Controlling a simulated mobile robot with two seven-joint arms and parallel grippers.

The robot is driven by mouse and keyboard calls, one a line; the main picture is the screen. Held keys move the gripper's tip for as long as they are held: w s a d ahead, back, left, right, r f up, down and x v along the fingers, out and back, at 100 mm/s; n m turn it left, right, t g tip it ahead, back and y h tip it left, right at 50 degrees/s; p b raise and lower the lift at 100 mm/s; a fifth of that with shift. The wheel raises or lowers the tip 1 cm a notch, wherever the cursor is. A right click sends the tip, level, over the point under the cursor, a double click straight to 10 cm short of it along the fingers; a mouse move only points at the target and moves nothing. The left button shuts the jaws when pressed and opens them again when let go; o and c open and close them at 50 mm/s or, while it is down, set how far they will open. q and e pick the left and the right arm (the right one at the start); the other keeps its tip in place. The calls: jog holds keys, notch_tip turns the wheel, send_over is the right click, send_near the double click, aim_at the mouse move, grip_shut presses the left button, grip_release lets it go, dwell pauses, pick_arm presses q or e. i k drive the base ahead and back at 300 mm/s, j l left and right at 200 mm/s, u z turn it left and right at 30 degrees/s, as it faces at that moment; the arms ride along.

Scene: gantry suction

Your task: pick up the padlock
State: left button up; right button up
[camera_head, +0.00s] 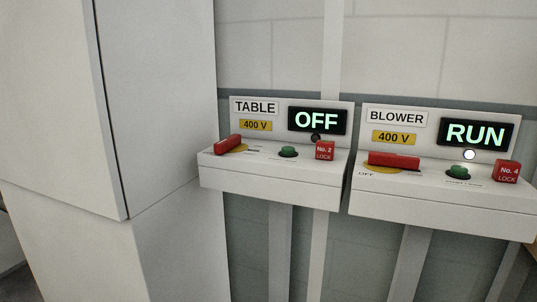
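Two red blocks could be padlocks. One is marked "No. 2 LOCK" (325,151) and sits at the right end of the TABLE box's top. The other is marked "No. 4 LOCK" (507,171) and sits at the right end of the BLOWER box's top. No shackle can be made out on either. The TABLE box (268,185) has a display (317,120) reading OFF, and the BLOWER box (440,209) has a display (476,133) reading RUN. Neither of my grippers is in view.
Red handles stand on the TABLE box (228,144) and the BLOWER box (394,160), each beside a green button (289,151) (459,171). A tall white cabinet (160,110) fills the left. A narrow gap separates the boxes.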

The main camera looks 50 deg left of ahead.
aim_at(324, 149)
jog(key=i+j+u, duration=0.1)
jog(key=u, duration=0.35)
jog(key=i+j+u, duration=0.15)
jog(key=u, duration=0.3)
jog(key=i+j, duration=0.35)
jog(key=i, duration=0.25)
